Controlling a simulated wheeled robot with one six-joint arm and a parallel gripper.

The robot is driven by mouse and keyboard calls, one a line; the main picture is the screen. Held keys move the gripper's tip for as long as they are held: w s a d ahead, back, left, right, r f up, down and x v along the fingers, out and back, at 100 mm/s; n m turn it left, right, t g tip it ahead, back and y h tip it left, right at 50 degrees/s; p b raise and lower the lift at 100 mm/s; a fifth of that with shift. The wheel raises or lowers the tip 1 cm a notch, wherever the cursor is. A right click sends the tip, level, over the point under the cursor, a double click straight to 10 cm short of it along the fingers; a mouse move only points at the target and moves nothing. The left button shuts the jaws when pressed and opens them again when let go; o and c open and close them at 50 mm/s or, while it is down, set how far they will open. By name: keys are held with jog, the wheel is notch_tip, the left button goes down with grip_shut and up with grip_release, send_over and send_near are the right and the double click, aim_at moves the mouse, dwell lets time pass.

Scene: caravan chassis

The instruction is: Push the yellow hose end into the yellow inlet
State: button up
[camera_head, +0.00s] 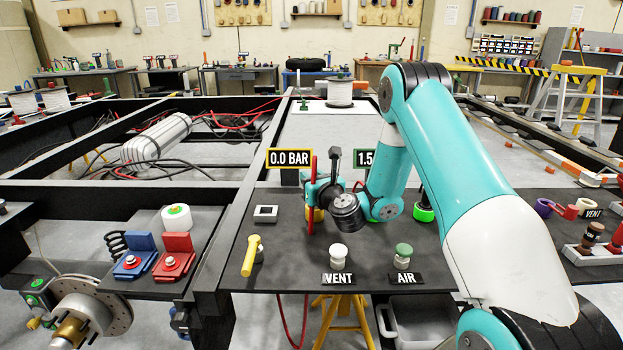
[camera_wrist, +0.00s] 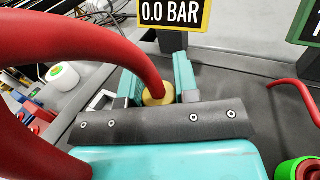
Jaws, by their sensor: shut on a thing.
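My gripper (camera_head: 316,198) is over the dark plate (camera_head: 290,262), in front of the 0.0 BAR sign (camera_head: 289,157). In the wrist view its two teal fingers (camera_wrist: 158,88) are closed around the yellow hose end (camera_wrist: 155,98), whose red hose (camera_wrist: 130,52) arches up and to the left. In the head view the red hose (camera_head: 312,172) stands upright beside the gripper, with a little yellow (camera_head: 317,214) low at the fingers. I cannot tell whether that yellow is the hose end or the yellow inlet. The inlet is not clearly seen, nor any contact.
A yellow lever (camera_head: 250,256), a white VENT knob (camera_head: 338,253) and a green AIR knob (camera_head: 403,252) stand at the plate's front. A green ring (camera_head: 424,214) is to the right. Black frame rails surround the plate.

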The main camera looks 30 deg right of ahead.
jog(key=shift+f+b, duration=0.45)
jog(key=shift+f, duration=0.35)
jog(key=o, duration=1)
jog(key=shift+r, duration=0.1)
